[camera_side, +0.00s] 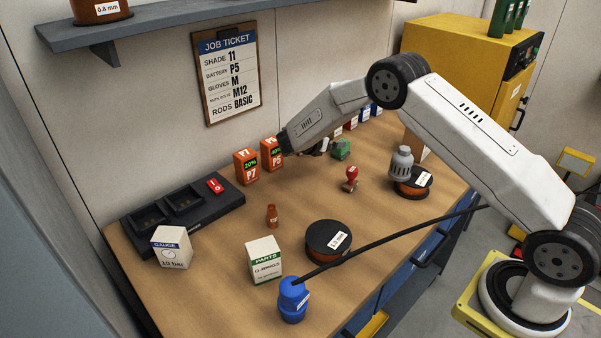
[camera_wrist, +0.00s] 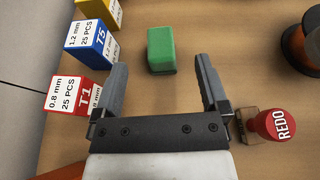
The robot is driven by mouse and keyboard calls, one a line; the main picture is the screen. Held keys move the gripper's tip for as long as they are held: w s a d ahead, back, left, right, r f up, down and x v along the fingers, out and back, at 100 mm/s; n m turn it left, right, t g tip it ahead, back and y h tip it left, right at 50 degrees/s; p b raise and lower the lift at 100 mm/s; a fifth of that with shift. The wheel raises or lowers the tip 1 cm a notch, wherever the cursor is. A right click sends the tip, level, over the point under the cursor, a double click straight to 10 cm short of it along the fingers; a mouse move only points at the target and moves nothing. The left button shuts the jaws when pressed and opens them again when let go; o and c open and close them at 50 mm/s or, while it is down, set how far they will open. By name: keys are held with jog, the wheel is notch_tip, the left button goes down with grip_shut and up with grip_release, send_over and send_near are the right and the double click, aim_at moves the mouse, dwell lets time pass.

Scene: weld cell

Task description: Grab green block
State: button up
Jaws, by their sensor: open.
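The green block (camera_wrist: 161,50) stands on the wooden bench top, ahead of my gripper (camera_wrist: 161,80) in the wrist view. It lies roughly midway between the lines of the two fingers, just beyond their tips. The fingers are spread wide and hold nothing. In the side view the green block (camera_side: 341,149) is just to the right of my gripper (camera_side: 322,147), whose fingers are small and partly hidden there.
A red REDO stamp (camera_wrist: 275,125) stands close to the right finger. A red T1 box (camera_wrist: 78,95) is close to the left finger, with a blue T5 box (camera_wrist: 92,45) beyond. A spool (camera_wrist: 303,45) is at upper right. Orange batteries (camera_side: 246,167) stand left of my gripper.

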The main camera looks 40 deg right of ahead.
jog(key=shift+f, duration=0.7)
jog(key=shift+x, duration=1.35)
jog(key=shift+x, duration=2.55)
jog(key=shift+w+f, duration=0.1)
jog(key=shift+f, duration=0.05)
jog(key=shift+c, duration=0.2)
grip_shut()
